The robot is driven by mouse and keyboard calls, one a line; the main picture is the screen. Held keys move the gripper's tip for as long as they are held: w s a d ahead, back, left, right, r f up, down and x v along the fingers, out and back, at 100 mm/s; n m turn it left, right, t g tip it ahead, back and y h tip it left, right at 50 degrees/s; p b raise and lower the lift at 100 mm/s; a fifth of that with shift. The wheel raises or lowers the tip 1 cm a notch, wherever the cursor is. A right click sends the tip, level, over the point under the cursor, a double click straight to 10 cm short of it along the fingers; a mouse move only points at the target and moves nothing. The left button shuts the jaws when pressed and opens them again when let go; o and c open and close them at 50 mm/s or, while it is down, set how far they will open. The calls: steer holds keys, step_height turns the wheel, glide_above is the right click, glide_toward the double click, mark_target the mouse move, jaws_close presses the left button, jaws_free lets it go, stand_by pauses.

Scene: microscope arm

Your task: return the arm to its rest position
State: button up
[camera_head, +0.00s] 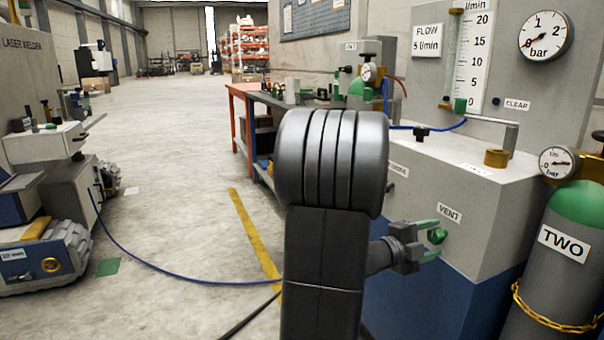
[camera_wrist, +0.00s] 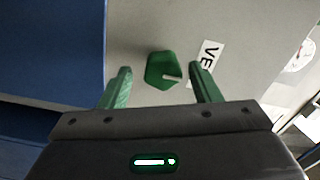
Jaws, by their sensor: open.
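My gripper (camera_head: 430,239) is held out to the right of my dark arm, at the front of the grey panel cabinet (camera_head: 470,215). Its green fingers are open. They point at the green VENT knob (camera_head: 437,236), which sits between the fingertips in the head view. In the wrist view the knob (camera_wrist: 163,70) also shows between the two fingers (camera_wrist: 160,72), with a visible gap on each side. A pale line marks the knob's face. The VENT label (camera_head: 449,212) is beside it. My arm hides part of the cabinet front.
A gas cylinder marked TWO (camera_head: 560,262) with a yellow chain stands at the right. A workbench (camera_head: 240,92) is behind my arm. A laser welder (camera_head: 45,185) stands at the left, with a blue hose (camera_head: 150,264) across the floor. The floor at centre left is mostly clear.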

steer(key=n+p, duration=0.1)
steer(key=n, duration=0.1)
steer(key=n+p, duration=0.2)
steer(key=shift+a+r, duration=0.15)
steer(key=shift+r, duration=0.25)
steer(key=n+p, duration=0.4)
steer(key=shift+p, duration=0.3)
steer(key=n+p, duration=0.5)
steer(key=shift+w+n+p, duration=0.1)
steer(key=shift+n+p, duration=0.2)
steer(key=shift+p, duration=0.1)
steer(key=shift+f+n+p, duration=0.15)
steer(key=shift+n+p, duration=1)
steer(key=shift+n, duration=0.05)
steer(key=shift+w+a, duration=0.1)
